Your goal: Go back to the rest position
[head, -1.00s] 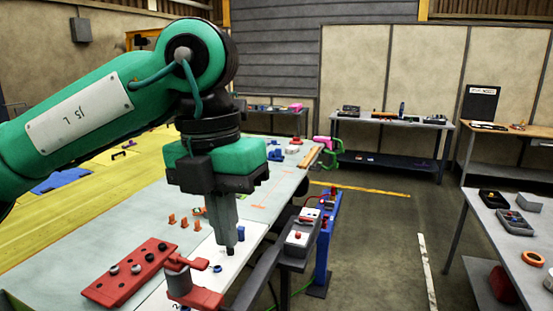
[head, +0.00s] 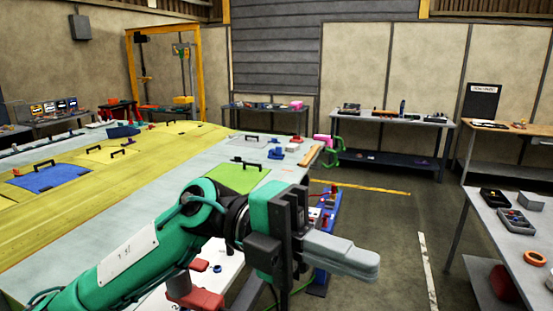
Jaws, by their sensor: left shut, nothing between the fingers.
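My left arm comes in from the lower left, low over the near end of the large table (head: 100,222). My left gripper (head: 345,258) is shut and empty, its fingers pointing right, beyond the table's right edge and over the floor side. It hides part of the blue stand (head: 330,215) behind it. The red fixture (head: 190,298) at the table's near edge shows only in part below my arm. My right gripper is not in view.
A grey table (head: 510,235) with trays and an orange ring (head: 535,258) stands at the right. The floor (head: 390,225) between it and my gripper is clear. A green panel (head: 237,178) and a blue panel (head: 50,178) with handles lie on the large table.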

